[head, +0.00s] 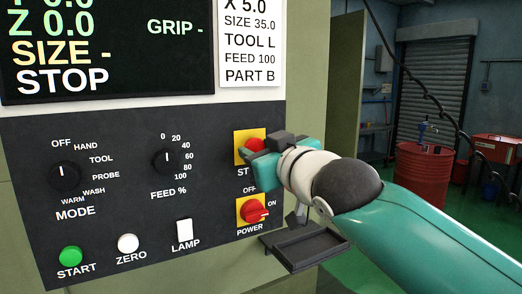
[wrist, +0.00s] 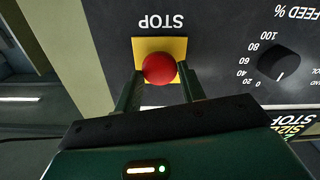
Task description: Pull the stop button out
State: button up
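The red stop button (head: 256,144) sits on a yellow square plate on the dark control panel. In the wrist view the button (wrist: 159,68) appears upside down with its plate (wrist: 148,46) and the STOP label. My gripper (head: 258,148) is at the button in the head view and partly hides it and its label. In the wrist view my gripper (wrist: 159,75) has its fingers apart, one on each side of the button, with a narrow gap at each side. The fingers do not appear to touch it. How deep they reach is hard to tell.
The red power switch (head: 253,211) on its yellow plate lies just below my gripper. A small dark tray (head: 306,248) juts out at the panel's lower right. The mode knob (head: 64,176), feed knob (head: 164,161) and green start button (head: 70,257) are to the left.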

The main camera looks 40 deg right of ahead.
jog(key=c, duration=0.5)
jog(key=shift+s+a, duration=0.15)
jog(key=shift+s, duration=0.4)
jog(key=o, duration=1.1)
jog(key=shift+s, duration=0.1)
jog(key=v, duration=1.3)
jog(key=shift+s+a, duration=0.2)
jog(key=shift+s, duration=0.05)
